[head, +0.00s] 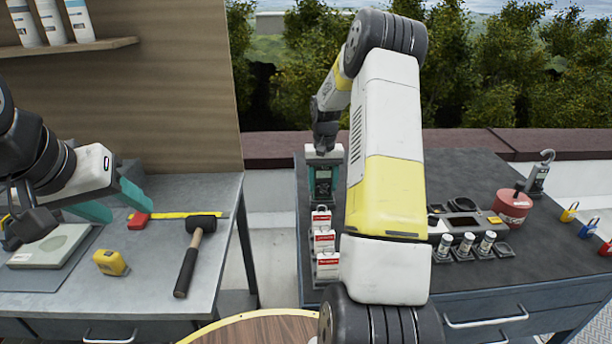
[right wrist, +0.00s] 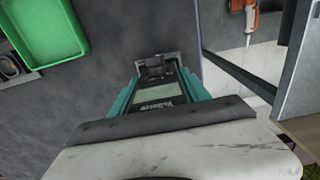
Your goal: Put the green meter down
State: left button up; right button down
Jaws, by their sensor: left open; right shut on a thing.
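The green meter (head: 323,182) is a dark device with a small screen and green sides, at the back left of the dark right-hand table (head: 395,172). My right gripper (head: 324,160) is above it and shut on it. In the right wrist view the meter (right wrist: 158,98) shows a pale screen and a dark label between the teal fingers (right wrist: 155,105). I cannot tell whether its base touches the table. My left gripper (head: 113,203) is open and empty above the left grey bench (head: 225,192).
White boxes with red labels (head: 324,240) stand in front of the meter. Small vials (head: 466,242), a red round tin (head: 511,205) and padlocks (head: 570,212) are further right. A hammer (head: 188,262) and yellow tape measure (head: 110,262) lie on the left bench. A green tray (right wrist: 45,38) shows in the wrist view.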

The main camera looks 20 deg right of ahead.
jog(key=shift+f, duration=0.15)
jog(key=c, duration=0.5)
grip_release()
notch_tip(320, 180, up, 12)
jog(key=shift+r, duration=0.25)
jog(key=s+a+r+n+t, duration=0.1)
jog(key=s+a+r+t, duration=0.1)
jog(key=s+a+r, duration=0.4)
jog(key=s+a+r+n+t, duration=0.1)
jog(key=s+a+r, duration=0.3)
jog(key=s+r, duration=0.35)
jog(key=s+a+t, duration=0.1)
jog(key=s+a, duration=0.1)
jog(key=s, duration=0.3)
jog(key=s+a+f+n+t+y, duration=0.1)
jog(key=s+a, duration=0.1)
jog(key=s, duration=0.4)
jog(key=s+a+f+t+y, duration=0.1)
jog(key=s+a, duration=0.1)
jog(key=s, duration=0.3)
jog(key=shift+s+a+n, duration=0.15)
jog(key=shift+s+n, duration=0.15)
jog(key=shift+s, duration=0.1)
